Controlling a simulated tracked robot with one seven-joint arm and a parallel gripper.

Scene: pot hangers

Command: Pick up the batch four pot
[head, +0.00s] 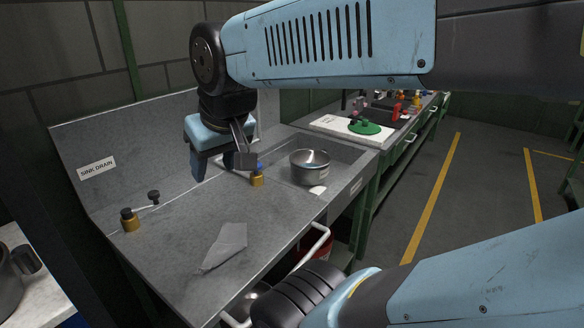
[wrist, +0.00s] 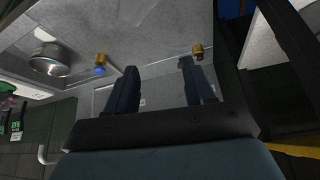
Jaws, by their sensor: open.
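A shiny steel pot (head: 310,168) stands upright in the recessed basin of the grey sink bench, at its far right. It also shows at the left of the wrist view (wrist: 48,62). I cannot read any batch mark on it. My gripper (head: 220,163) hangs over the bench, left of the pot and apart from it. Its two fingers are spread with nothing between them, as the wrist view also shows (wrist: 158,68). A dark pot (head: 10,282) is partly cut off at the left edge, on a white surface.
Brass-coloured fittings stand on the bench, one close to my gripper (head: 257,178) and one at the left (head: 130,220). A grey cloth-like piece (head: 226,246) lies on the front of the bench. A farther bench holds a green round item (head: 364,127). The floor at right is clear.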

